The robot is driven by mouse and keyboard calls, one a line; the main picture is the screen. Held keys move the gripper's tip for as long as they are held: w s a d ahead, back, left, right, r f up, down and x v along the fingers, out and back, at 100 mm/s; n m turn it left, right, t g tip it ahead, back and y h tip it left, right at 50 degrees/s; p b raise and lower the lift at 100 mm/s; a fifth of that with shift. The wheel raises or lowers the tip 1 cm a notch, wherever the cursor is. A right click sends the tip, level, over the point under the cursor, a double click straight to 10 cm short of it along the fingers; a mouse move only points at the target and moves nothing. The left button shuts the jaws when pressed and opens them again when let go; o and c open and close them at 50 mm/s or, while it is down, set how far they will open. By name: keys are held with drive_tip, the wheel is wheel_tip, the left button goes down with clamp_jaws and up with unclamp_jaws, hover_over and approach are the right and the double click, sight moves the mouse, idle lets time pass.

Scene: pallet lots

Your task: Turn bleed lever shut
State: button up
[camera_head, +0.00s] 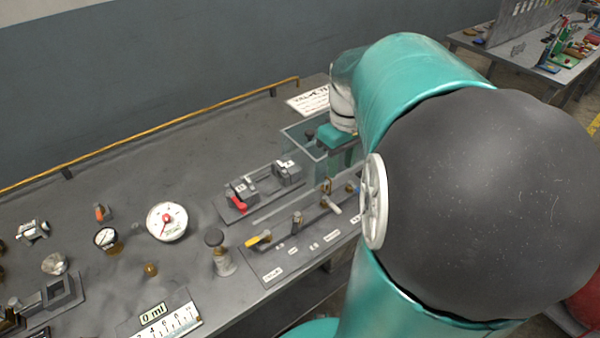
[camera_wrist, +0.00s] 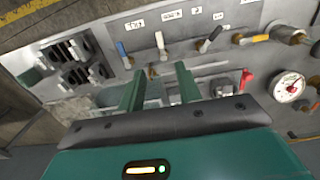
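A row of small levers stands on a labelled panel (camera_head: 300,252): a yellow lever (camera_head: 259,239), a dark lever (camera_head: 296,222), a white lever (camera_head: 330,205) and a blue lever (camera_head: 352,187). The wrist view shows the blue lever (camera_wrist: 123,54), white lever (camera_wrist: 161,45), dark lever (camera_wrist: 210,39) and yellow lever (camera_wrist: 238,38). The labels are too small to read, so I cannot tell which is the bleed lever. My gripper (camera_wrist: 160,72) is open, its two teal fingers apart with nothing between them, near the white lever. In the head view, my arm partly hides it.
A clear-walled box (camera_head: 292,165) stands by my gripper. A block with a red lever (camera_head: 238,201), a knob post (camera_head: 219,251) and a white-faced gauge (camera_head: 167,221) stand to the left. A yellow rail (camera_head: 150,132) runs along the back edge.

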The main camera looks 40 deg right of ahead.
sight(335, 207)
wheel_tip(335, 207, down, 13)
drive_tip(key=shift+f, duration=0.2)
idle(0.3)
clamp_jaws()
